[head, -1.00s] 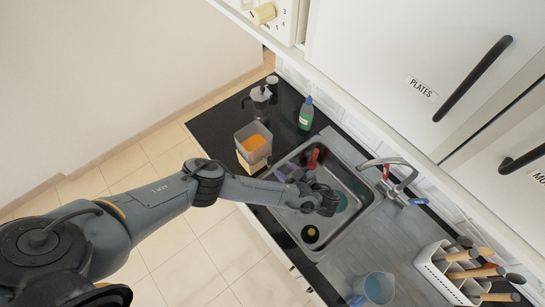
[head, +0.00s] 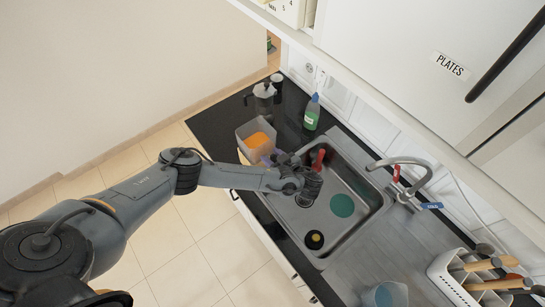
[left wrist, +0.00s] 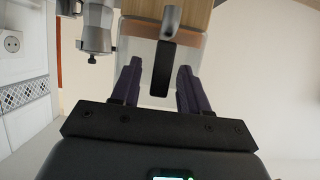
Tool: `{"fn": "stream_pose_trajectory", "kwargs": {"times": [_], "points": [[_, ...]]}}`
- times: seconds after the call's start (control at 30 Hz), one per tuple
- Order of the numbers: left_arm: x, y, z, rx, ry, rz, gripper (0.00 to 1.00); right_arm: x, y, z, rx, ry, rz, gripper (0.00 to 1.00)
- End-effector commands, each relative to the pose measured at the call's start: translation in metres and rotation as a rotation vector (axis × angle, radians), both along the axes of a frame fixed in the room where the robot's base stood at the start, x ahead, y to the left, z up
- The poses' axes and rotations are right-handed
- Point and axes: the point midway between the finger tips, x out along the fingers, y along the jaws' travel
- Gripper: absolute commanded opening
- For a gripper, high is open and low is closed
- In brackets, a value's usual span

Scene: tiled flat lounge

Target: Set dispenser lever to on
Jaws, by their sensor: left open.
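The dispenser (head: 256,138) is a translucent bin with orange contents, standing on the black counter left of the sink. In the left wrist view its clear bin (left wrist: 138,58) hangs below its wooden part (left wrist: 140,8), so that picture looks upside down. A black lever (left wrist: 161,72) and a grey spout-like part (left wrist: 171,22) show on its front. My left gripper (head: 280,157) is close in front of the dispenser. Its purple fingers (left wrist: 160,76) are open, one on each side of the lever, with gaps visible. The lever is hidden in the head view.
A moka pot (head: 264,97) and green bottle (head: 312,113) stand behind the dispenser. The sink (head: 330,222) holds a teal disc (head: 342,205) and a red item (head: 318,159). A faucet (head: 405,175), blue jug (head: 385,296) and utensil rack (head: 450,280) are to the right. Cabinets overhang above.

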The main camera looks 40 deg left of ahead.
Motion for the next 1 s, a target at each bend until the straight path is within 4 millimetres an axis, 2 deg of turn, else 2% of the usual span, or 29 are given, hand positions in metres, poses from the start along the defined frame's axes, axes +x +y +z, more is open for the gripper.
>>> {"fn": "stream_pose_trajectory", "kwargs": {"times": [0.17,0.27,0.47,0.5,0.77,1.0], "points": [[-0.0001,0.0002,-0.0002,0.000,0.000,0.000,0.45,0.0001,-0.0006,0.0000,-0.002,0.000,0.000,0.43],[-0.0001,0.0002,-0.0002,0.000,0.000,0.000,0.32,0.0002,-0.0006,0.0001,-0.002,0.000,0.000,0.43],[0.0000,-0.0001,-0.0002,0.000,0.000,0.000,0.02,0.0003,-0.0001,0.0002,0.000,-0.001,-0.001,0.43],[0.0000,-0.0001,-0.0002,0.000,0.000,0.000,0.00,0.0003,0.0001,0.0002,0.001,-0.001,-0.002,0.43],[0.0000,-0.0016,-0.0006,0.020,-0.002,-0.001,0.00,0.0005,0.0014,0.0002,0.007,-0.001,-0.005,0.43],[-0.0009,-0.0062,-0.0005,0.124,-0.020,-0.002,0.00,0.0007,0.0018,0.0036,0.009,-0.001,-0.007,0.43]]}}
